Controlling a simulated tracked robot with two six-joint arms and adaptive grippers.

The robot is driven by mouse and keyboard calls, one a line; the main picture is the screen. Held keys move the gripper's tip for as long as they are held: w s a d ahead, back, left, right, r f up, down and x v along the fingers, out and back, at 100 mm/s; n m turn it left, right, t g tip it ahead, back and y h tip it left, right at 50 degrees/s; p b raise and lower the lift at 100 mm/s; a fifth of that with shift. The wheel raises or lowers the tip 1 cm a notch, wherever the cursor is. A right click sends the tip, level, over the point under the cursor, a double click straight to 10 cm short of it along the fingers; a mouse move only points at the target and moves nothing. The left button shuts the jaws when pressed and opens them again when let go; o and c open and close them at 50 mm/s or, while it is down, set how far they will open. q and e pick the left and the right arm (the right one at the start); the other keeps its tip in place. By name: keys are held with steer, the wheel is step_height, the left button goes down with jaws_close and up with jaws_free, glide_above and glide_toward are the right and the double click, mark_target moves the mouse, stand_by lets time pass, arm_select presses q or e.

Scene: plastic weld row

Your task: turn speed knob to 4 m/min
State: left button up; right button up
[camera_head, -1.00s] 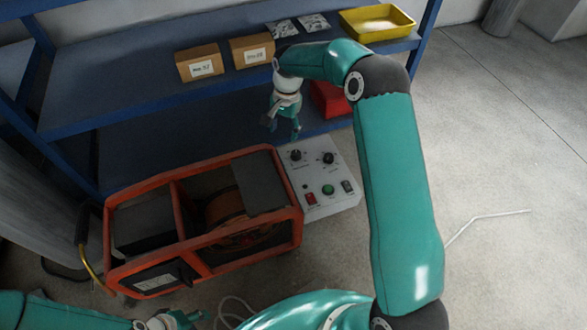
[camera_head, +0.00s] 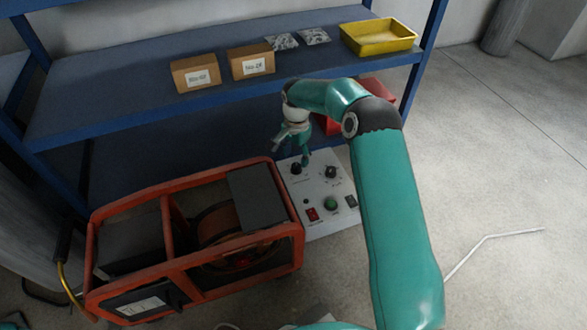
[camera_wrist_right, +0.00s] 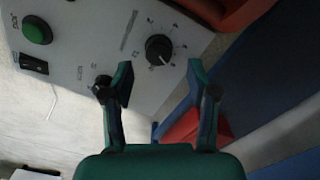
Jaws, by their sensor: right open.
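The control panel (camera_head: 318,190) is a light grey plate at the right end of the orange machine. It carries two black knobs, a left knob (camera_head: 296,168) and a right knob (camera_head: 331,172). My right gripper (camera_head: 291,156) is open and empty over the panel's far edge, near the left knob. In the right wrist view, a black knob (camera_wrist_right: 159,49) with a white pointer and a printed scale shows beyond the open fingers (camera_wrist_right: 160,85), not touched by them. The scale numbers and labels are too small to read. My left gripper is out of view.
A green button (camera_head: 331,204), a red switch (camera_head: 313,214) and a black switch (camera_head: 351,201) sit nearer on the panel. The orange machine frame (camera_head: 201,265) is to the left. A blue shelf (camera_head: 130,92) with boxes and a yellow tray (camera_head: 378,48) stands behind.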

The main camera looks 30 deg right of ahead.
mark_target(295, 166)
steer(key=shift+f+b, duration=0.5)
steer(key=shift+f, duration=1.65)
steer(key=shift+c, duration=0.2)
jaws_close()
steer(key=shift+a, duration=0.15)
